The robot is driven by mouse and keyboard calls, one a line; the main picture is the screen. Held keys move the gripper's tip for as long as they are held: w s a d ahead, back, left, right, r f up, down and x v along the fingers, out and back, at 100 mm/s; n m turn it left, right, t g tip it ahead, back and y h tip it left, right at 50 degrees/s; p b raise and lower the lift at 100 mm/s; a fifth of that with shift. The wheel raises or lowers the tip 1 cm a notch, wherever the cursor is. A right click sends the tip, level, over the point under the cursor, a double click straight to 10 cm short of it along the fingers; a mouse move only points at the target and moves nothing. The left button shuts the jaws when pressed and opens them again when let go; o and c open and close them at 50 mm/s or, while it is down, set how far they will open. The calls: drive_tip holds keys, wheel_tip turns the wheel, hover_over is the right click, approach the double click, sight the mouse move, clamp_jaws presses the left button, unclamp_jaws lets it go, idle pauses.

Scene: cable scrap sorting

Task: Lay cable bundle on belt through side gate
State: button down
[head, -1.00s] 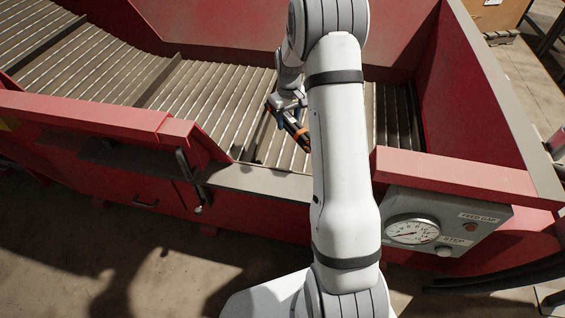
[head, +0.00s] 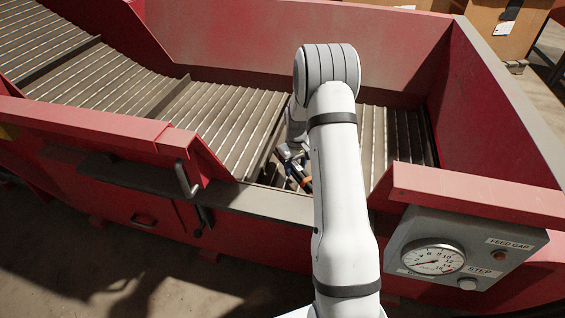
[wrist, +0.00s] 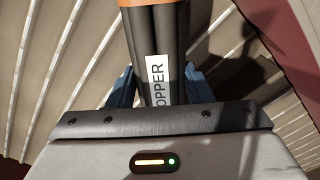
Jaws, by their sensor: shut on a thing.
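The cable bundle (wrist: 154,35) is a set of black cables with an orange band and a white label reading "OPPER". My gripper (wrist: 160,88) is shut on it, with blue fingers on both sides. In the head view the bundle (head: 301,180) shows beside my gripper (head: 288,158), partly hidden by my arm. Both are over the slatted metal belt (head: 228,125), inside the red walls. I cannot tell whether the bundle touches the slats. The side gate is the gap in the near red wall, with a grey sill (head: 255,204), and my arm reaches over it.
Red rails (head: 450,187) stand on both sides of the gap. A latch handle (head: 188,180) is at its left. A control box with a dial (head: 433,259) is at the right. The high far wall (head: 230,45) bounds the belt. The belt left of my gripper is clear.

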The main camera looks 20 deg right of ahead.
sight(295, 184)
drive_tip(key=shift+f+b, duration=0.85)
drive_tip(key=shift+f, duration=1.7)
drive_tip(key=shift+f, duration=0.1)
drive_tip(key=c, duration=0.7)
unclamp_jaws()
